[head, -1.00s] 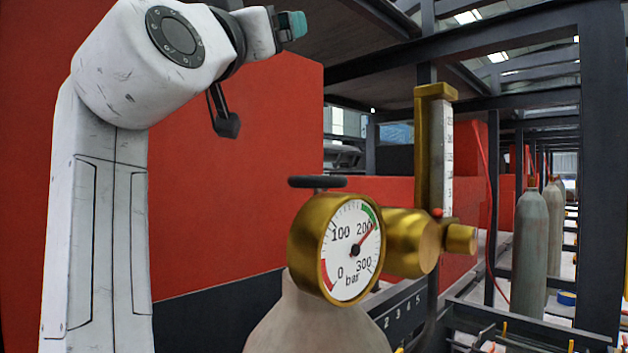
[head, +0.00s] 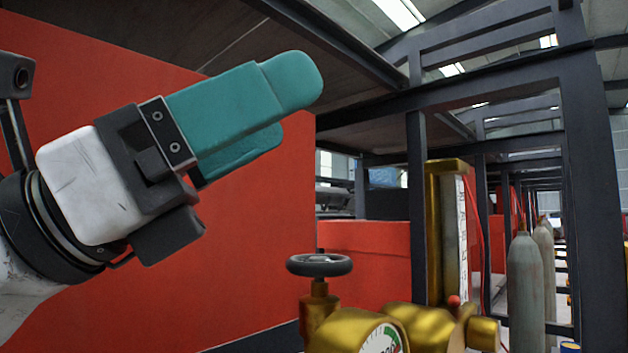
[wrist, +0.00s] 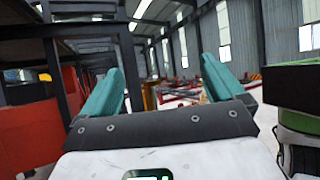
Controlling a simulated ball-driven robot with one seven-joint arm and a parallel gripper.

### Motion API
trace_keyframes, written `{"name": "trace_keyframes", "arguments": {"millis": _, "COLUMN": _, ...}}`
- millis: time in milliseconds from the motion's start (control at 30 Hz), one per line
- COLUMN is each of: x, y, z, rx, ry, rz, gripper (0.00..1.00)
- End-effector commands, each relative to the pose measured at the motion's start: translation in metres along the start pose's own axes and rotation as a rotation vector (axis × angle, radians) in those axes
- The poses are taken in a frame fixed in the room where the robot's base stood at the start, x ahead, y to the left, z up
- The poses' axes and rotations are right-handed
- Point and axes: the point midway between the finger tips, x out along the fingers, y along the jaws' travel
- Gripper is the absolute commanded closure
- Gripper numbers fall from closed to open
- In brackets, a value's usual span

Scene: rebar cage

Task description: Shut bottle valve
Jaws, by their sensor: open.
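The bottle valve's black round handwheel (head: 319,264) sits on a brass stem (head: 319,305) low in the middle of the head view. A brass pressure gauge (head: 345,335) is just right of and below it, mostly cut off by the bottom edge. The bottle itself is out of view. My gripper (head: 290,105) is up and left of the handwheel, its teal fingers pointing up and right, apart from the valve and empty. In the wrist view the two teal fingers (wrist: 160,85) stand wide apart with nothing between them; the valve is not seen there.
A brass flow meter with a white scale (head: 462,225) stands right of the gauge. A red panel (head: 250,240) is behind my arm. Dark steel frame posts (head: 417,200) stand behind. Grey gas bottles (head: 525,285) stand at the right. Air between gripper and handwheel looks clear.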

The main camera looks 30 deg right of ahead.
Motion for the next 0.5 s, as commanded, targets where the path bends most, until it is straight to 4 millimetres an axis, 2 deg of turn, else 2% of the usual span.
{"name": "trace_keyframes", "arguments": {"millis": 33, "x": -0.009, "y": 0.007, "z": -0.019, "rx": 0.041, "ry": 0.106, "rz": 0.071, "gripper": 0.04}}
{"name": "trace_keyframes", "arguments": {"millis": 100, "x": -0.026, "y": 0.018, "z": -0.044, "rx": 0.079, "ry": 0.243, "rz": 0.169, "gripper": 0.04}}
{"name": "trace_keyframes", "arguments": {"millis": 200, "x": -0.050, "y": 0.031, "z": -0.069, "rx": 0.108, "ry": 0.395, "rz": 0.284, "gripper": 0.04}}
{"name": "trace_keyframes", "arguments": {"millis": 333, "x": -0.073, "y": 0.040, "z": -0.085, "rx": 0.117, "ry": 0.507, "rz": 0.378, "gripper": 0.04}}
{"name": "trace_keyframes", "arguments": {"millis": 500, "x": -0.075, "y": 0.045, "z": -0.093, "rx": 0.118, "ry": 0.543, "rz": 0.406, "gripper": 0.04}}
